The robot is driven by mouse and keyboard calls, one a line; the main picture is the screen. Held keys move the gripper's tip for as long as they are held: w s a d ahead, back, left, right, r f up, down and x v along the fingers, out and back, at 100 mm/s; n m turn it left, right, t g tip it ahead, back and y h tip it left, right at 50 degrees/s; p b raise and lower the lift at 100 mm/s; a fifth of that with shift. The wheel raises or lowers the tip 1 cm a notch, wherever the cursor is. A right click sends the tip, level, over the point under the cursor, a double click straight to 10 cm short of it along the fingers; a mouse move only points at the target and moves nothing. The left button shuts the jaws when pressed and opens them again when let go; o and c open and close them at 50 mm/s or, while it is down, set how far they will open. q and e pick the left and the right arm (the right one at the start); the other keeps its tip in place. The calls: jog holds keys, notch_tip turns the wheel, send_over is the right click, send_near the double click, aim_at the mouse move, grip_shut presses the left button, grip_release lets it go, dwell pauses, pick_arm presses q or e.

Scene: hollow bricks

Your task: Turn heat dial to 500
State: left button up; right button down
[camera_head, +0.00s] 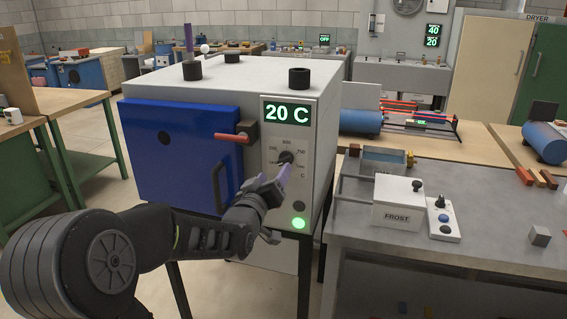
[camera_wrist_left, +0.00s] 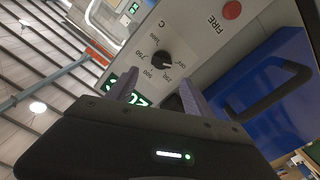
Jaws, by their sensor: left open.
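The heat dial (camera_head: 286,157) is a black round knob on the grey panel of a furnace (camera_head: 318,140), ringed by printed numbers including 500 at its top. The green display (camera_head: 287,113) above it reads 20 C. The dial also shows in the left wrist view (camera_wrist_left: 160,60), a light pointer mark on it near the 250 end. My left gripper (camera_head: 279,205) is open in front of the panel. In the left wrist view its two purple fingers (camera_wrist_left: 156,92) reach toward the panel, with the dial beyond the tips and roughly between them. Contact cannot be told. My right gripper is out of view.
The blue furnace door (camera_head: 180,150) is shut, with a red-handled latch (camera_head: 234,137) and a dark pull handle beside the panel. A green-lit button (camera_head: 299,223) sits low on the panel. A grey bench (camera_head: 500,215) with a FROST box (camera_head: 398,205) stands at right.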

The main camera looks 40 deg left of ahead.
aim_at(282, 160)
pick_arm(q)
jog(key=p+x, duration=0.2)
jog(key=x, duration=0.5)
jog(key=shift+w+a, duration=0.2)
jog(key=shift+w, duration=0.15)
grip_shut()
dwell(0.5)
